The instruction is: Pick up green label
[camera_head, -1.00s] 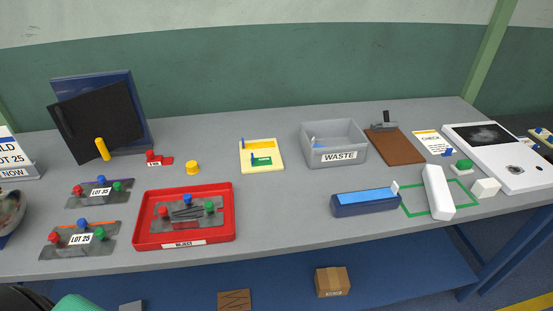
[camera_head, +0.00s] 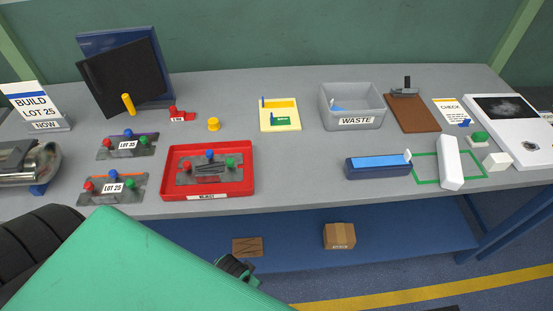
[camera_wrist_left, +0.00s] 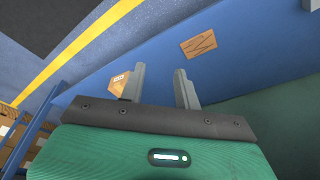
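The green label (camera_head: 286,120) lies on the lower part of a pale yellow holder (camera_head: 267,126) in the middle of the table, with small blue pegs beside it. My left arm reaches in from the bottom left of the head view, its dark gripper end (camera_head: 238,268) below and in front of the table edge, well apart from the label. In the left wrist view my left gripper (camera_wrist_left: 160,86) has its two grey fingers spread, with nothing between them. The label does not show in that view. My right gripper is out of view.
A red reject tray (camera_head: 249,185) stands left of the holder, and a grey waste bin (camera_head: 351,120) right of it. A yellow knob (camera_head: 213,124) and blue box (camera_head: 378,168) are nearby. Below the table is a blue shelf (camera_head: 300,240) with a cardboard box (camera_head: 339,236).

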